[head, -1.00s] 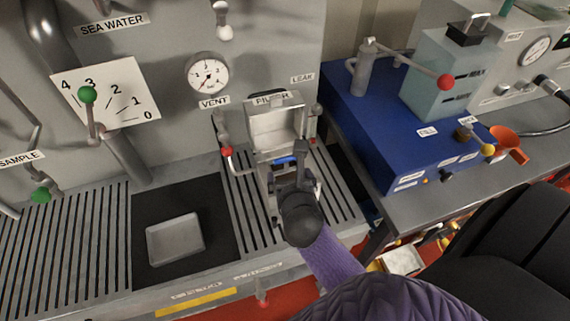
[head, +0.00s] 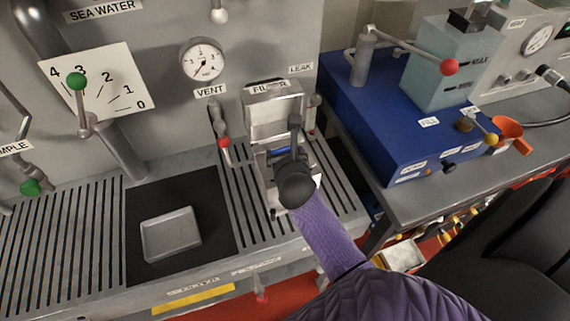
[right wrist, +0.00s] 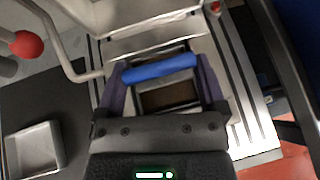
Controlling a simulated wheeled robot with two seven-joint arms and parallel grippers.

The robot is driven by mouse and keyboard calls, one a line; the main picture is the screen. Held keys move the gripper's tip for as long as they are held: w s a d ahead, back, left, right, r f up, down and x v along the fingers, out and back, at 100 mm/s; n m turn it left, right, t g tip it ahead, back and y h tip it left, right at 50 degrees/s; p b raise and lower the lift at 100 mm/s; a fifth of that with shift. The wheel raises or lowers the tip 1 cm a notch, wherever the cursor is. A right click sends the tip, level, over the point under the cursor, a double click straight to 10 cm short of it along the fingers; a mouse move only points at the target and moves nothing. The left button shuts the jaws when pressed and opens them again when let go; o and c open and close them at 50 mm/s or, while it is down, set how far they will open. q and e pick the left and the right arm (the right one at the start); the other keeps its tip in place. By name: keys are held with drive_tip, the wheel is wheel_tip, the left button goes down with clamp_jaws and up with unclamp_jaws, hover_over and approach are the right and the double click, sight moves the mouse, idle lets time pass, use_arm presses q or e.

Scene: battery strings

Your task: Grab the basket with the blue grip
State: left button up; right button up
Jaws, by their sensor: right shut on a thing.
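The basket with the blue grip (right wrist: 158,69) sits inside the open metal filter box. Its dark inside (right wrist: 168,97) shows below the grip in the right wrist view. In the head view only a little of the blue grip (head: 279,151) shows beside my gripper. My right gripper (head: 292,143) is over the box, with its fingers at the two ends of the grip, shut on it. The basket's lower part is hidden in the box. My left gripper is in neither view.
The filter box's raised lid (head: 274,115) stands behind my gripper. A red-knobbed vent lever (head: 224,143) is close on its left. An empty metal tray (head: 171,234) lies on a black mat (head: 150,200) to the left. A blue unit (head: 385,125) stands on the right.

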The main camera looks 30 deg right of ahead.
clamp_jaws()
drive_tip(key=shift+r, duration=0.1)
